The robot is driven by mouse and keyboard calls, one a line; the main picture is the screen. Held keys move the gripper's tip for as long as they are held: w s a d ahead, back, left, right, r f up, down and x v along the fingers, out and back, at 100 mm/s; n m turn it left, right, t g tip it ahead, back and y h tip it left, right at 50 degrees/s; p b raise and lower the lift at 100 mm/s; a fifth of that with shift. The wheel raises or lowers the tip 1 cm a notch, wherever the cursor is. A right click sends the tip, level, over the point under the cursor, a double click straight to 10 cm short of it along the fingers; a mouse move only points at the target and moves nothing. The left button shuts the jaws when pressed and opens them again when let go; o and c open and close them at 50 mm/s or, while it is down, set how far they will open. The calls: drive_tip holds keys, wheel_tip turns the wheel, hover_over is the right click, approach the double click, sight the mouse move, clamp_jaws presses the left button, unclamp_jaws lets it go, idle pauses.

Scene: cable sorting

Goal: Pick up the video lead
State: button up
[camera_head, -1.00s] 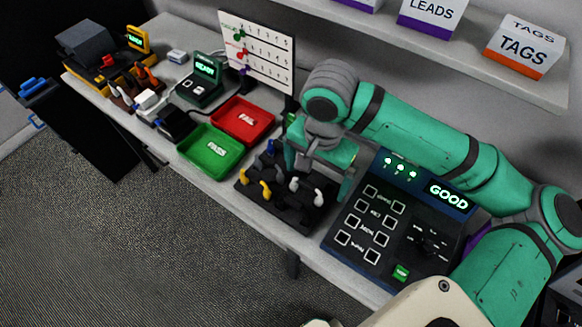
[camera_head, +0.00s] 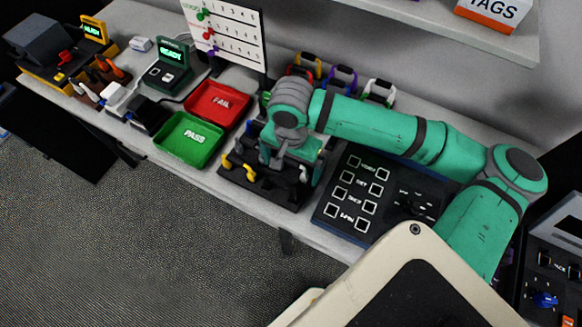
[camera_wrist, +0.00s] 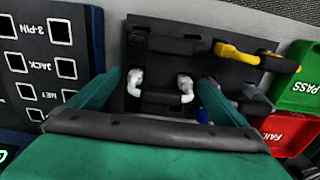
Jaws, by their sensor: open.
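The black rack (camera_head: 262,187) on the bench holds several short leads; no readable label shows which is the video lead. In the wrist view, a lead with two white ends (camera_wrist: 133,82) lies on the rack (camera_wrist: 205,32) between my fingers. A yellow-ended lead (camera_wrist: 236,54) lies to its upper right, and it also shows in the head view (camera_head: 235,162). A dark lead (camera_wrist: 170,43) lies above the white one, and a grey-ended lead is partly hidden by my right finger. My gripper (camera_wrist: 160,98) is open over the rack, apart from the white ends. In the head view my gripper (camera_head: 291,165) hides part of the rack.
A green PASS tray (camera_head: 188,140) and a red FAIL tray (camera_head: 218,104) stand left of the rack. A dark tester panel with labelled sockets (camera_head: 350,195) stands close on the right. Coloured hoops stand behind, beneath a shelf. The bench's front edge is near.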

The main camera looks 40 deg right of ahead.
drive_tip(key=shift+f, duration=0.45)
drive_tip(key=c, duration=1.1)
drive_tip(key=shift+c, duration=0.2)
drive_tip(key=shift+r, duration=6.55)
drive_tip(key=shift+w+a, duration=0.1)
